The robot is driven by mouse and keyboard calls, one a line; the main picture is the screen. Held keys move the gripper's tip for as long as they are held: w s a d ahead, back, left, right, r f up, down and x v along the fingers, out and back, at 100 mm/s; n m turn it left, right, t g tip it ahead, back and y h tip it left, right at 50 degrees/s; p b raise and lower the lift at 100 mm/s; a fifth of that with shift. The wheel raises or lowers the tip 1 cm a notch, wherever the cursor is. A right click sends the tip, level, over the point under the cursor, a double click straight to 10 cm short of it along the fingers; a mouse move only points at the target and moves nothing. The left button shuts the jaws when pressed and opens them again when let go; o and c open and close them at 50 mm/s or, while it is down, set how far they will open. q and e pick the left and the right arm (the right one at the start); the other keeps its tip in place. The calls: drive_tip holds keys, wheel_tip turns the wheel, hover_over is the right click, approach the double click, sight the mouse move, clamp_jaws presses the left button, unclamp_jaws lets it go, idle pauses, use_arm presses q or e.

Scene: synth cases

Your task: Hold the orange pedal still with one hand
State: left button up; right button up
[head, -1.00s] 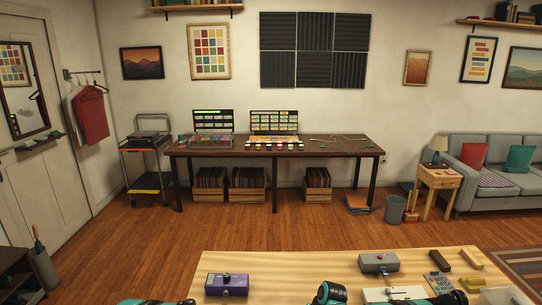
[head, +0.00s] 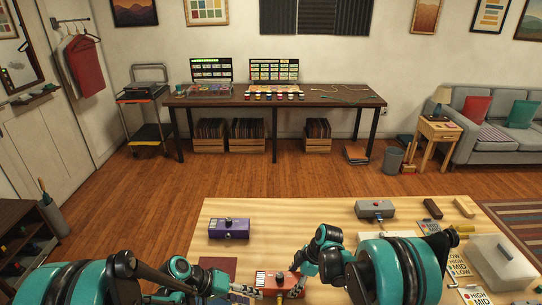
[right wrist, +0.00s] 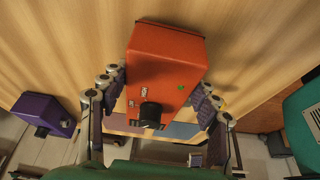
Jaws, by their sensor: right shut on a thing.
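The orange pedal (head: 270,278) is on the near part of the wooden table, with its front cut off by the picture's bottom edge. In the right wrist view the orange pedal (right wrist: 165,65) lies between the fingers of my right gripper (right wrist: 160,88), which is shut on its two sides. A black knob shows on the pedal. In the head view my right gripper (head: 296,283) reaches it from the right. My left gripper (head: 243,289) is low, just left of the pedal; its fingertips are small and partly hidden, so its opening and any contact are unclear.
A purple pedal (head: 229,229) stands behind on the left, a grey pedal (head: 375,209) behind on the right. A dark red sheet (head: 218,265) lies near my left gripper. Printed cards (head: 457,262) and a clear box (head: 502,262) are at the right. The table's middle is clear.

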drive_tip(key=o, duration=1.4)
drive_tip(key=shift+r, duration=0.1)
drive_tip(key=v, duration=1.1)
drive_tip(key=shift+d+r, duration=0.3)
wheel_tip(320, 180, up, 10)
drive_tip(key=p, duration=0.7)
